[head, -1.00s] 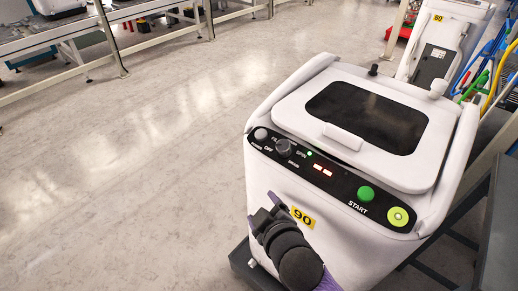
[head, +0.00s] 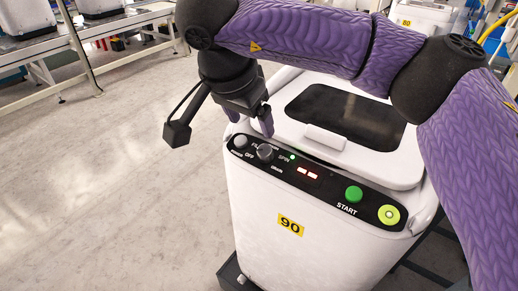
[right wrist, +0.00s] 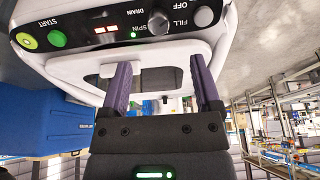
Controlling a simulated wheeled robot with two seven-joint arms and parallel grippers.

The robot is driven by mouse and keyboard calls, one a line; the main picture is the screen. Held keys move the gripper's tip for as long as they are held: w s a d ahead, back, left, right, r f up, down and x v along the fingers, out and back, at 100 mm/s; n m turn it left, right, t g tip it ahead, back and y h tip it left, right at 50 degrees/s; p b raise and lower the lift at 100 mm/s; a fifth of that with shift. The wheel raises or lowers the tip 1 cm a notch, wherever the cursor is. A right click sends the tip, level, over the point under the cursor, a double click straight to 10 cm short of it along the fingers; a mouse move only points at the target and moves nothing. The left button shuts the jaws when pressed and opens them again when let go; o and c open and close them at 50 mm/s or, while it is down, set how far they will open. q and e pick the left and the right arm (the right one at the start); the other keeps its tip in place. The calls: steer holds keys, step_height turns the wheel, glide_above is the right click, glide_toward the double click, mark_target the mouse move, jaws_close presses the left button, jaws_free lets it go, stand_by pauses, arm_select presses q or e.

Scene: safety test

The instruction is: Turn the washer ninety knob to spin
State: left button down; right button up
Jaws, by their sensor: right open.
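The white washer (head: 290,225) carries a yellow 90 label (head: 290,225). Its dark panel has a grey knob (head: 265,152) on the left, among the words OFF, FILL, SPIN and DRAIN. The knob also shows in the right wrist view (right wrist: 159,24). I cannot tell which word it points at. A small green light (head: 292,157) glows beside SPIN. My right gripper (head: 256,122) hangs just above and behind the knob, apart from it. In the right wrist view its two fingers (right wrist: 161,80) are spread with nothing between them. My left gripper is out of view.
A green START button (head: 354,193) and a yellow-green button (head: 389,214) sit at the panel's right. The lid with its dark window (head: 345,115) lies behind the panel. My right arm crosses above it. A blue box (right wrist: 45,110) is in the wrist view. Open floor lies left.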

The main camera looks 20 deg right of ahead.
mark_target(264, 149)
steer(key=b+x, duration=0.2)
steer(key=x, duration=0.3)
steer(key=b+x, duration=0.2)
steer(key=x, duration=0.2)
steer(key=shift+w+d+f, duration=0.15)
steer(key=shift+d+f, duration=0.15)
steer(key=shift+d, duration=0.05)
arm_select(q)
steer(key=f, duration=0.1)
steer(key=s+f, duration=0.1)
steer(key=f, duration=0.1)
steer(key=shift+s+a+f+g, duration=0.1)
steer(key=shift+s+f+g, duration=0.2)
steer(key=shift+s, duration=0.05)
arm_select(e)
steer(key=c, duration=0.4)
jaws_close()
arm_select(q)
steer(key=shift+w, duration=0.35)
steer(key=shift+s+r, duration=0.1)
arm_select(e)
steer(key=shift+r, duration=0.1)
